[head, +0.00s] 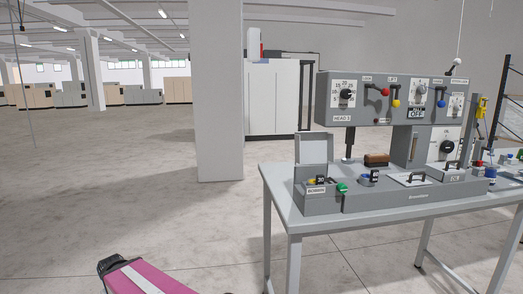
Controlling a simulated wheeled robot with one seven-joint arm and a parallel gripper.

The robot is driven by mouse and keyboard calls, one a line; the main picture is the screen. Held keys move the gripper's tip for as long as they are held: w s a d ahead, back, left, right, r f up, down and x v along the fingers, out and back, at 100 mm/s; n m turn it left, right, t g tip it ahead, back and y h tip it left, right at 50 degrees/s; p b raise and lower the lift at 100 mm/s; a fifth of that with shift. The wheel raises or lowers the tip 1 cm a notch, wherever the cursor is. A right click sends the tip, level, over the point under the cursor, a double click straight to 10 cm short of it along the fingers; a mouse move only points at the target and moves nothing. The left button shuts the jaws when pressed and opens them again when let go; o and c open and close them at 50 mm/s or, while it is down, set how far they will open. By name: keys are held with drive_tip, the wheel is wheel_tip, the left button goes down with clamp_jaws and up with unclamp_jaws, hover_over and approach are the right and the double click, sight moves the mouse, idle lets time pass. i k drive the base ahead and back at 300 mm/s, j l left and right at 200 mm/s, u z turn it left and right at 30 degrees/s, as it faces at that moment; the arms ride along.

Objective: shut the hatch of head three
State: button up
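A grey sewing head machine (395,97) stands on a grey table, with a label on its upper panel that reads like "HEAD" and a digit too small to tell surely. On the left end of its bed, a pale hatch lid (314,149) stands upright, raised from a compartment labelled like "BOBBIN" (315,190). Small yellow and dark parts (318,180) show at the compartment's front. The lid is open. My gripper is not in view; only a pink and black part, seemingly of my arm, shows at the bottom left, well apart from the table.
The table (278,195) has its left legs near the middle of the view. A green knob (342,187), a brown block (376,160) and a flat plate with a handle (409,179) sit on the bed. A pillar (217,90) stands behind. The floor left of the table is clear.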

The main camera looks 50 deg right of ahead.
sight(312, 148)
drive_tip(key=i+z, duration=0.25)
drive_tip(key=i, duration=0.75)
drive_tip(key=i+j+z, duration=0.1)
drive_tip(key=i+z, duration=0.2)
drive_tip(key=i, duration=0.75)
drive_tip(key=i+z, duration=0.2)
drive_tip(key=z, duration=0.25)
drive_tip(key=i+j+z, duration=0.15)
drive_tip(key=z, duration=0.25)
drive_tip(key=i+j+z, duration=0.15)
drive_tip(key=z, duration=0.3)
drive_tip(key=i+z, duration=0.1)
drive_tip(key=z, duration=2.85)
drive_tip(key=k, duration=0.5)
